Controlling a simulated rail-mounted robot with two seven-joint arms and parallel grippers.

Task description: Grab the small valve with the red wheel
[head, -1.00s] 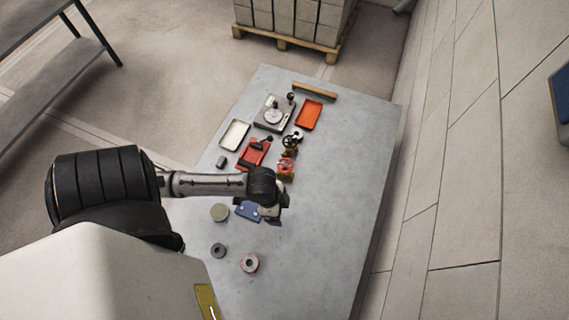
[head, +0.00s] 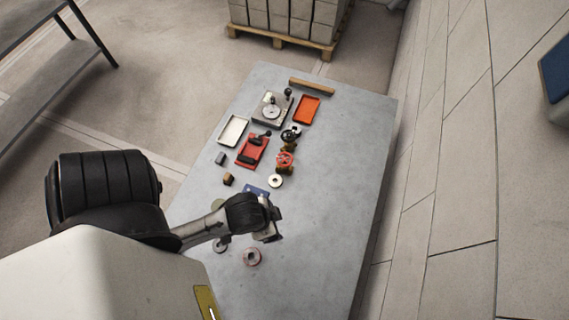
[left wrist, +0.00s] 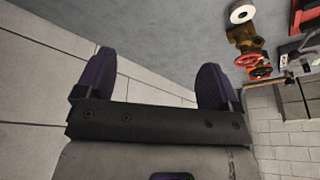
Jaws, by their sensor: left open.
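The small valve with the red wheel (head: 285,160) stands on the grey table, near its middle, in the head view. Its brass body and red wheel (left wrist: 250,61) also show at the upper right of the left wrist view. My left gripper (head: 271,226) is nearer the front of the table than the valve and apart from it. In the left wrist view its two dark fingers (left wrist: 157,80) are spread with nothing between them. A valve with a black wheel (head: 290,136) stands just behind the red-wheeled one. My right gripper does not show.
A pale ring (head: 275,181) lies just in front of the red-wheeled valve. A red tray (head: 243,160) is to its left, an orange tray (head: 309,109) behind. The table's right side is clear.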

